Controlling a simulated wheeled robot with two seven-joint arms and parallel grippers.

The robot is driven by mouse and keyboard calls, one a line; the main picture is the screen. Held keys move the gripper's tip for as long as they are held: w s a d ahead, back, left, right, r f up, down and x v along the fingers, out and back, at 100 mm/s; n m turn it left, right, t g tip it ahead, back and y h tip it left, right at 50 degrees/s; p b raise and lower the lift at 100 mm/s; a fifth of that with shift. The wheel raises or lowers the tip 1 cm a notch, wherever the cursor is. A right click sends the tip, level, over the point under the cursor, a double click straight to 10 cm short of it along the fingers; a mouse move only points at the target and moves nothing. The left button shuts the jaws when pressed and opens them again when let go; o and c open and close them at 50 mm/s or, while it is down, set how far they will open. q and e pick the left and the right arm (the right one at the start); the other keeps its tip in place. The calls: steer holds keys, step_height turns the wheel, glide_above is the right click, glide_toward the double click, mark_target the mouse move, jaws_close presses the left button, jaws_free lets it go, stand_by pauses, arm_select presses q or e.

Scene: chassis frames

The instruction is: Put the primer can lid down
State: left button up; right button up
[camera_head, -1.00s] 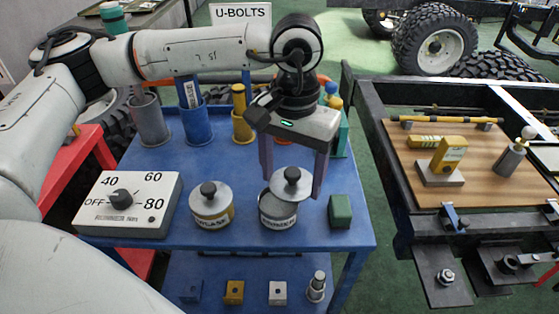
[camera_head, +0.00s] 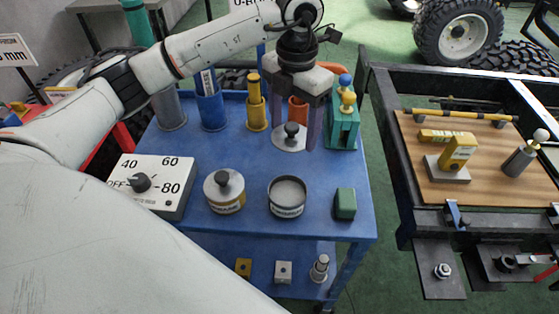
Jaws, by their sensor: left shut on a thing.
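The primer can lid (camera_head: 283,143) is a round grey disc with a black knob, seen in the upper middle of the head view. My left gripper (camera_head: 293,130) points down and is shut on the lid, its fingers on either side of the knob. The lid is level and at or just above the blue table top; I cannot tell whether it touches. The primer can (camera_head: 287,206) stands uncovered in front of the lid, its grey inside showing. My right gripper is not in view.
A second lidded can (camera_head: 226,201) stands left of the primer can, and a green block (camera_head: 345,204) to its right. A dial box (camera_head: 150,185) is at the left. Blue (camera_head: 211,110) and yellow (camera_head: 256,113) cups and a green stand (camera_head: 342,128) surround the lid's area.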

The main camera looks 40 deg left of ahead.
mark_target(279, 128)
arm_select(q)
steer(key=n, duration=0.2)
steer(key=a+n, duration=0.1)
steer(key=n, duration=0.1)
steer(key=a+n, duration=0.1)
steer(key=n, duration=0.1)
steer(key=shift+p, duration=0.35)
steer(key=n, duration=0.1)
steer(key=a+n, duration=0.1)
steer(key=n, duration=0.2)
steer(key=shift+a+f+n, duration=0.2)
steer(key=shift+a+n, duration=0.05)
steer(key=shift+n, duration=0.15)
steer(key=shift+a+f+n, duration=0.1)
steer(key=shift+f+n, duration=0.15)
steer(key=shift+n, duration=0.15)
step_height(279, 128, down, 9)
steer(key=shift+r+p, duration=0.1)
steer(key=shift+p, duration=0.4)
steer(key=shift+w+f, duration=0.1)
steer(key=shift+f, duration=0.35)
